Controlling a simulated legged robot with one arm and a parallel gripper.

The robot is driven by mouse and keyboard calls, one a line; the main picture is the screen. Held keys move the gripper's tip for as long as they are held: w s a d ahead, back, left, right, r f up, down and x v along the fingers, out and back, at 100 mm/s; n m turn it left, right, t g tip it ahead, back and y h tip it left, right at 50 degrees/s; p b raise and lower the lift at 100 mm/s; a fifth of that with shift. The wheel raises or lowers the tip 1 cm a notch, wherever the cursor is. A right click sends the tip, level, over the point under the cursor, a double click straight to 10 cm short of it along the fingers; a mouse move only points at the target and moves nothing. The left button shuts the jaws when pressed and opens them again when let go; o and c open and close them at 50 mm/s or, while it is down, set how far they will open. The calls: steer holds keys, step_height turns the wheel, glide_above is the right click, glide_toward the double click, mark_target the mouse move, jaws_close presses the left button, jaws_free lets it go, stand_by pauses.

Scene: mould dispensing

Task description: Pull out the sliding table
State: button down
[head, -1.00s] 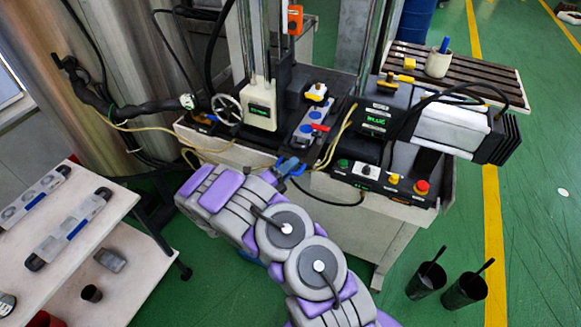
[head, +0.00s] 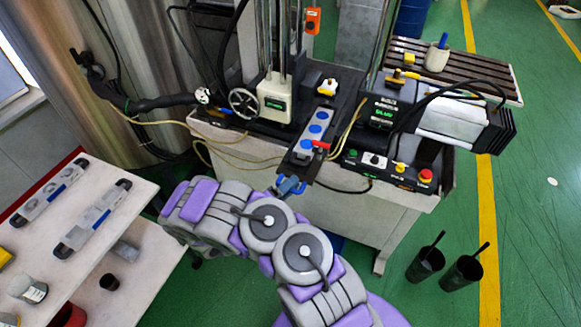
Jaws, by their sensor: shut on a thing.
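The sliding table (head: 303,150) is a narrow plate with several blue round spots and a red lever, on the machine's black top. Its near end sticks out past the machine's front edge. My gripper (head: 289,187), with blue fingers, is shut on this near end. My purple and grey arm reaches up to it from below. The fingertips are small here, and the exact grip point is partly hidden.
The control panel (head: 390,171) with buttons is right of the sliding table. A handwheel (head: 243,102) and cables are at left. Two black cups (head: 425,264) stand on the floor at right. A white shelf table (head: 75,215) holds two mould strips at lower left.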

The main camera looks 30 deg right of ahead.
mark_target(292, 190)
steer(key=shift+s+a+r+p, duration=0.2)
steer(key=shift+s+a+p, duration=0.75)
steer(key=shift+s+p, duration=0.3)
steer(key=shift+s+a+p, duration=0.35)
steer(key=shift+s+a, duration=0.25)
steer(key=shift+a, duration=0.3)
steer(key=shift+s+a+p, duration=0.35)
steer(key=shift+s+a, duration=0.2)
steer(key=shift+a, duration=0.35)
steer(key=c, duration=1.3)
jaws_free()
steer(key=shift+r, duration=0.1)
steer(key=shift+o, duration=1)
steer(key=shift+s+a, duration=0.15)
steer(key=shift+a, duration=0.05)
steer(key=shift+v, duration=0.8)
steer(key=p+v, duration=0.1)
steer(key=v, duration=1.5)
steer(key=shift+a, duration=0.25)
